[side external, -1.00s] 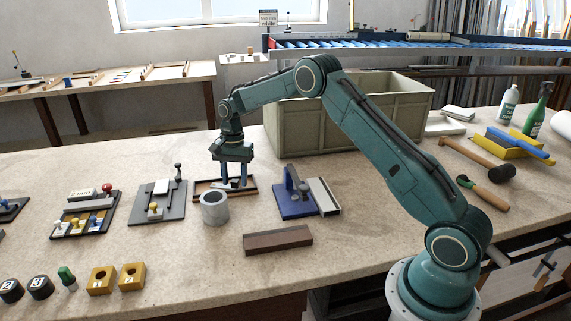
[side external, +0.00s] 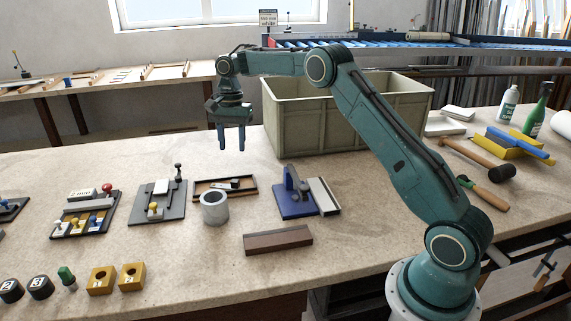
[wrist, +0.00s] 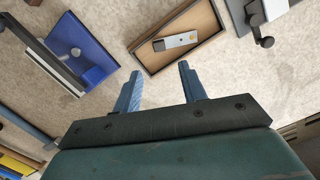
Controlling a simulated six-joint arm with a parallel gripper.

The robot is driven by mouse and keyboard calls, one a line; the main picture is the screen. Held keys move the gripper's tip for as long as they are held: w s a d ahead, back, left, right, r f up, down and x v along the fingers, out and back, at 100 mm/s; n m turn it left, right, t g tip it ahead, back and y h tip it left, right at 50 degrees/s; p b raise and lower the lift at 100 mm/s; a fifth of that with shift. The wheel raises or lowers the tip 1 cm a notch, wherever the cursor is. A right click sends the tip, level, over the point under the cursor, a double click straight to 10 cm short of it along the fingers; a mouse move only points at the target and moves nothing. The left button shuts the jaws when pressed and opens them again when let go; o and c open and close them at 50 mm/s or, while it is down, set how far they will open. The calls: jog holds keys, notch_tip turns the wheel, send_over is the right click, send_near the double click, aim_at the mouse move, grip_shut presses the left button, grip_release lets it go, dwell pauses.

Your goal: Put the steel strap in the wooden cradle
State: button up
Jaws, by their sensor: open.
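The wooden cradle (side external: 204,188) is a shallow, rimmed wooden tray on the bench, behind the grey cylinder; it also shows at the top of the wrist view (wrist: 203,19). The steel strap (wrist: 181,40), a short flat grey piece with a hole and a dark end, lies inside the cradle, apart from my fingers. In the side view the strap (side external: 233,184) is small. My gripper (side external: 232,147) is open and empty, raised above the cradle. In the wrist view my gripper (wrist: 160,72) shows its two blue fingers spread apart.
A grey cylinder (side external: 214,209) stands at the cradle's front edge. A blue fixture (side external: 293,204) is to its right, and a brown block (side external: 278,240) lies in front. A grey-plated fixture (side external: 157,204) is at left. A large green bin (side external: 330,125) stands behind.

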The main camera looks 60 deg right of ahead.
jog(key=shift+d+r, duration=0.1)
jog(key=shift+r, duration=0.35)
dwell(0.5)
jog(key=s+a+r+n+t, duration=0.25)
jog(key=s+a+r, duration=0.25)
jog(key=s+r, duration=0.3)
jog(key=s+a+r+n+t, duration=0.1)
jog(key=s+a+r+n, duration=0.35)
jog(key=s+r, duration=0.4)
jog(key=s+a+f+n+t, duration=0.1)
jog(key=s+f+n, duration=0.2)
jog(key=s, duration=0.8)
jog(key=s+a+f+n+t+h, duration=0.1)
jog(key=s+f+n, duration=0.2)
jog(key=s, duration=0.9)
jog(key=shift+s+a+n+t, duration=0.15)
jog(key=shift+a+n+t, duration=0.1)
jog(key=shift+n+t, duration=0.1)
